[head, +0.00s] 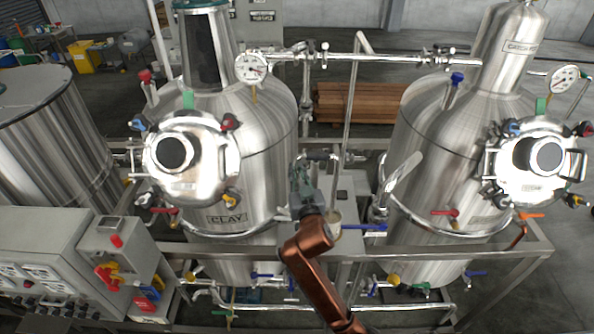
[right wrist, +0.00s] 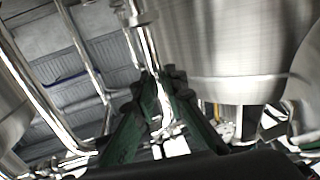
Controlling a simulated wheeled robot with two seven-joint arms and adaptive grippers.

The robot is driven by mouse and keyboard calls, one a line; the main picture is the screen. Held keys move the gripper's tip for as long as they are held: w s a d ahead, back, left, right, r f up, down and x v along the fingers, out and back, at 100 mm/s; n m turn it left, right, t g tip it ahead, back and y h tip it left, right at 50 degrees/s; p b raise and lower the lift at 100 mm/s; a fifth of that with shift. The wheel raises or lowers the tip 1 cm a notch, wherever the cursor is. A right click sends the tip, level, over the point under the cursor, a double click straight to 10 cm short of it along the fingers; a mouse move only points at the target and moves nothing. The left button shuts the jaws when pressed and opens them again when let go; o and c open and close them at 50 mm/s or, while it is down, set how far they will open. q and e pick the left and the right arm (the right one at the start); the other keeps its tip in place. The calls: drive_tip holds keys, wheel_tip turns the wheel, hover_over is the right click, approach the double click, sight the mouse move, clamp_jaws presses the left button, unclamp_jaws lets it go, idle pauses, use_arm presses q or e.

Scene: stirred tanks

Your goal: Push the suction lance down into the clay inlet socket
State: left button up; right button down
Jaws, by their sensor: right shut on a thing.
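My right gripper (head: 299,172) reaches up on its copper arm, just right of the tank (head: 262,185) marked CLAY. In the right wrist view its green fingers (right wrist: 160,88) are shut on a slim shiny steel tube (right wrist: 150,45), which looks like the suction lance. A collar sits on the tube above the fingers. In the head view a short bent steel tube (head: 318,156) shows beside the fingertips. The clay inlet socket cannot be made out for certain; the arm and fingers cover part of that area. My left gripper is not in view.
A tall thin pipe (head: 349,115) stands between the clay tank and the second tank (head: 440,150). A steel frame rail (head: 450,249) crosses in front. A control cabinet (head: 45,265) stands at lower left. Room around the gripper is tight.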

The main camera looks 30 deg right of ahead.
sight(297, 186)
drive_tip(key=shift+f+b, duration=1.75)
drive_tip(key=shift+f, duration=0.8)
drive_tip(key=c, duration=1.9)
unclamp_jaws()
drive_tip(key=v, duration=1.2)
drive_tip(key=shift+r, duration=0.1)
